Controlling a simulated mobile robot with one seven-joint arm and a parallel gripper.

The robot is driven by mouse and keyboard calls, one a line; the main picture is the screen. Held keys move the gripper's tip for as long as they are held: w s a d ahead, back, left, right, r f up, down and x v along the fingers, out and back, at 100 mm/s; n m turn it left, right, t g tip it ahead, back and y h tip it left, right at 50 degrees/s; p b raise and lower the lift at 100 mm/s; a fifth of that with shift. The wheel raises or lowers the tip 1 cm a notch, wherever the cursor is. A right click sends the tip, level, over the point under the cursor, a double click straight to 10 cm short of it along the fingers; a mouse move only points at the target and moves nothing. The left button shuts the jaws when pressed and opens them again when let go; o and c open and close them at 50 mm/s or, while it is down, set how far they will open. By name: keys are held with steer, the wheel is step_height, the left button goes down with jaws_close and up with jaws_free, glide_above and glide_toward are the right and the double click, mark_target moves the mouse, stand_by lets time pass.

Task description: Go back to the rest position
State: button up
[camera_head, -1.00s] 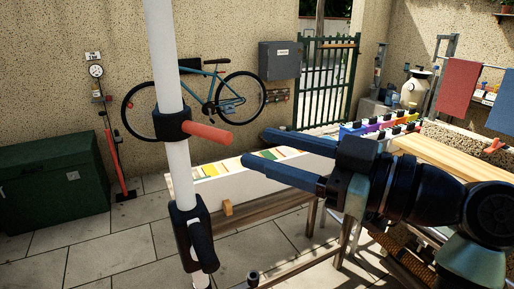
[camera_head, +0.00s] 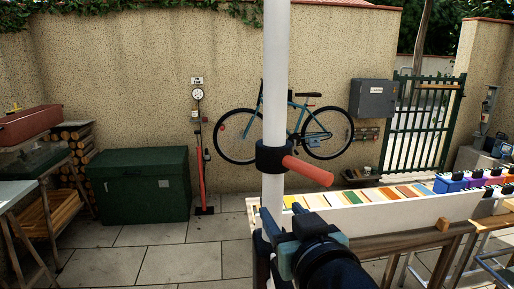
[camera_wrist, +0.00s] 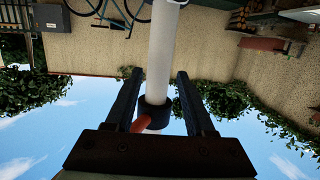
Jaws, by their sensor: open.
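My gripper (camera_wrist: 158,74) is open, with two dark fingers spread in the wrist view. In that view the white pole (camera_wrist: 163,45) shows between the fingers, with its dark collar (camera_wrist: 153,117) and orange-red handle (camera_wrist: 116,132). Nothing is seen clamped, and I cannot tell how far away the pole is. In the head view the white pole (camera_head: 275,75) stands upright, with the collar (camera_head: 270,157) and the handle (camera_head: 308,172) sticking out to the right. My wrist is at bottom centre, just below the handle, and covers the pole's lower part.
A dark green chest (camera_head: 138,187) stands at left beside a red pump (camera_head: 201,165). A bicycle (camera_head: 300,128) and a grey box (camera_head: 373,99) are on the wall. A bench with coloured samples (camera_head: 385,212) is at right. Paved floor (camera_head: 150,262) is free at lower left.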

steer(key=s+a+r+m+t+h, duration=0.1)
steer(key=s+a+m+t+h, duration=0.15)
steer(key=a, duration=0.25)
steer(key=s+r+t+p, duration=0.1)
steer(key=s+r+t, duration=0.2)
steer(key=r, duration=0.6)
steer(key=s+r+t+p, duration=0.1)
steer(key=s+r+t, duration=0.2)
steer(key=r, duration=0.7)
steer(key=s+r+t+p, duration=0.2)
steer(key=s+r, duration=0.4)
steer(key=r, duration=0.4)
steer(key=shift+s+d+r+t+h, duration=0.3)
steer(key=shift+t+h, duration=0.15)
steer(key=shift+t, duration=0.2)
steer(key=shift+a+f, duration=0.1)
